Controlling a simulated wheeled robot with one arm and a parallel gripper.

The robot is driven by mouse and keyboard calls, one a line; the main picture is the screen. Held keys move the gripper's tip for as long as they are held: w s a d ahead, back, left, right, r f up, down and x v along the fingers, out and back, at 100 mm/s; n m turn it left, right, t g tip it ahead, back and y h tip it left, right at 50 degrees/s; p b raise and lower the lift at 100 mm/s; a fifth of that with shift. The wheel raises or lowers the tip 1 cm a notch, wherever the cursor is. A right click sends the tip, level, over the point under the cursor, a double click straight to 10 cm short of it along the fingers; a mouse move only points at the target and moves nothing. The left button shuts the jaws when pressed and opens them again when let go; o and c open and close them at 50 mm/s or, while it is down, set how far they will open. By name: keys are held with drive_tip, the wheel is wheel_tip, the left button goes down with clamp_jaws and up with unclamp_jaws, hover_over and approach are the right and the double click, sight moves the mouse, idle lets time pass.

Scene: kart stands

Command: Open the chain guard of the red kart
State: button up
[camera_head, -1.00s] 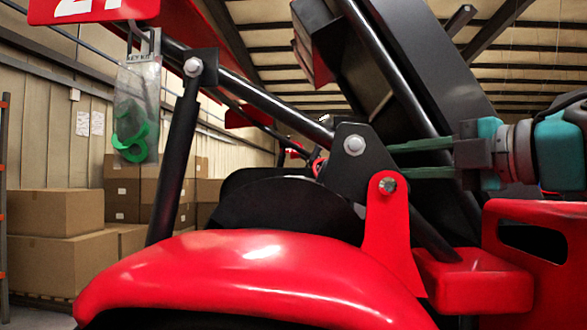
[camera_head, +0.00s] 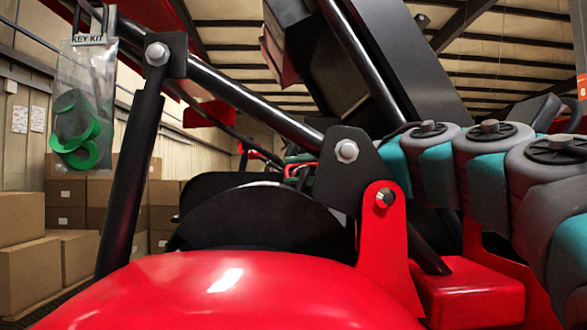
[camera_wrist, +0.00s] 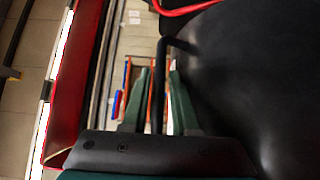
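The red kart fills the lower head view, with its red bodywork (camera_head: 235,290) in front and a rounded black panel (camera_head: 262,222) behind it. I cannot tell whether this panel is the chain guard. My arm reaches in from the right behind the red bracket, and my gripper is hidden or too small to make out there. In the wrist view my gripper (camera_wrist: 160,75) has its two green fingers apart. A thin black bent bar (camera_wrist: 160,88) runs between them, with gaps on both sides. Its top bends right toward a large smooth black surface (camera_wrist: 255,85).
A red bracket (camera_head: 383,245), a black pivot plate (camera_head: 340,175) and black struts (camera_head: 128,190) stand close around my arm. A bagged green key kit (camera_head: 80,120) hangs upper left. Cardboard boxes (camera_head: 62,265) stand behind. A red panel (camera_wrist: 78,85) is left of my gripper.

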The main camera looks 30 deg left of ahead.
drive_tip(key=shift+x, duration=1)
clamp_jaws()
drive_tip(key=shift+f, duration=0.1)
idle(0.7)
